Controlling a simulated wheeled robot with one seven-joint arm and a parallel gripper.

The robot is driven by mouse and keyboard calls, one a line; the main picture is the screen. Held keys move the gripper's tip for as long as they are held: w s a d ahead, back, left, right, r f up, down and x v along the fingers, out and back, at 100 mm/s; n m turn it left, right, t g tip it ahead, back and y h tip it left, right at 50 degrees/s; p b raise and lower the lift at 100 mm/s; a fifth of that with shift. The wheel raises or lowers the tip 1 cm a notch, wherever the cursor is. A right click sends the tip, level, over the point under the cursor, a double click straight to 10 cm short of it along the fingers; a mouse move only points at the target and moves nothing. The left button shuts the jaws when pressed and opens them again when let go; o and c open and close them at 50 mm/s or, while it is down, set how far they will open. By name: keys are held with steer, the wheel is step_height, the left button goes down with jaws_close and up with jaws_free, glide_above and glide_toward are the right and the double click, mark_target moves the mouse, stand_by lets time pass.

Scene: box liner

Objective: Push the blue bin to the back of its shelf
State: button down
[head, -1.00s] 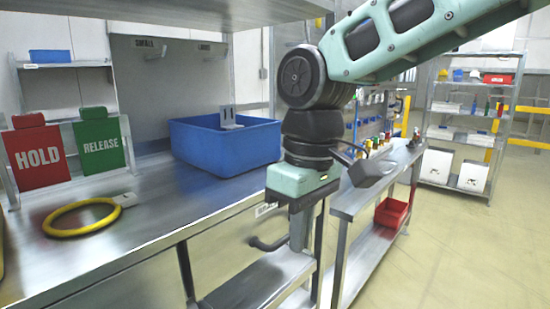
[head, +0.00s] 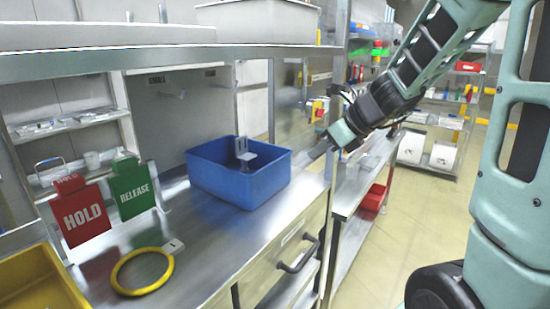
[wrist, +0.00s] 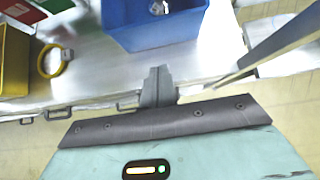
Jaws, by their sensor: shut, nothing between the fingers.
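The blue bin (head: 239,172) stands on the metal shelf (head: 225,235), with its front wall set back from the shelf's front edge. A grey bracket-like item with a small plate (head: 243,150) sits inside it. In the wrist view the blue bin (wrist: 155,30) is at the top, cut off by the frame. My gripper (head: 313,155) is to the right of the bin in the head view, near the shelf post. In the wrist view my gripper (wrist: 158,72) is shut and empty, its tips pointing toward the bin with a gap between.
A red HOLD sign (head: 82,214) and green RELEASE sign (head: 132,187) stand left of the bin. A yellow ring (head: 142,272) with a tag lies in front of them. A yellow bin (head: 40,280) is at lower left. A metal post (head: 335,110) rises at the right.

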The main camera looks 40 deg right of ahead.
mark_target(273, 170)
steer(key=shift+w+a+f+p, duration=0.25)
steer(key=shift+w+a+f, duration=0.35)
steer(key=shift+w+f, duration=0.7)
steer(key=shift+w+a+f+p, duration=0.25)
steer(key=shift+w+a+f, duration=0.4)
steer(key=shift+w, duration=1.15)
steer(key=shift+w+a+f+p, duration=0.25)
steer(key=shift+w+a+f, duration=0.3)
steer(key=shift+w+f, duration=0.75)
steer(key=shift+w+r, duration=0.25)
steer(key=shift+w, duration=0.05)
steer(key=w, duration=0.1)
steer(key=w+a, duration=0.1)
steer(key=w, duration=0.1)
steer(key=shift+w+a, duration=0.1)
steer(key=shift+a, duration=0.05)
